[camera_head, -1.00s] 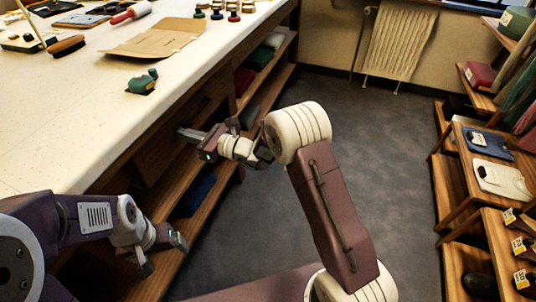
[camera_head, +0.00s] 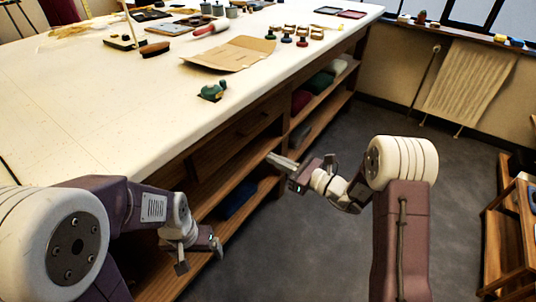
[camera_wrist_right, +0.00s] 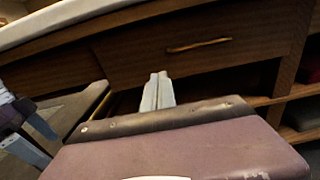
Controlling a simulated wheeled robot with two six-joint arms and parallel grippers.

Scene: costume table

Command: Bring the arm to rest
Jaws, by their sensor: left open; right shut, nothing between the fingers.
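My right gripper (camera_head: 279,161) is shut and empty, in front of the wooden side of the table, below the tabletop level. In the right wrist view its fingertips (camera_wrist_right: 158,80) are together and point toward a drawer front with a brass handle. My left gripper (camera_head: 200,254) is open and empty, low at the table's front side near the lower shelves. In the right wrist view part of my left arm shows at the left edge.
The long table's white top (camera_head: 90,110) holds a green object (camera_head: 214,91), a brown cardboard piece (camera_head: 230,54), a brush (camera_head: 155,49) and several stamps. Folded cloths lie on shelves below. The dark floor (camera_head: 330,240) on the right is clear; a wooden rack stands at the far right.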

